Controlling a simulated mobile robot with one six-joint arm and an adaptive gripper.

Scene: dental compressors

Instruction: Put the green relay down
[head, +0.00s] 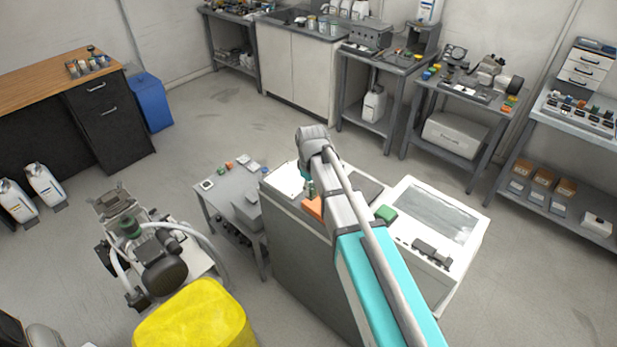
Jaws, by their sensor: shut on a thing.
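My arm reaches from the lower right to over the grey cabinet with the white top. My gripper (309,186) hangs below the wrist at the arm's end, small and partly hidden by the arm. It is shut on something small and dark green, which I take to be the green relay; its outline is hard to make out. An orange part (313,207) shows just below my gripper, partly covered by the arm.
A small grey table (222,199) with small coloured parts stands left of the cabinet (300,255). A compressor (160,255) with hoses and a yellow container (195,318) stand at lower left. Benches line the back and right walls. The floor between is clear.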

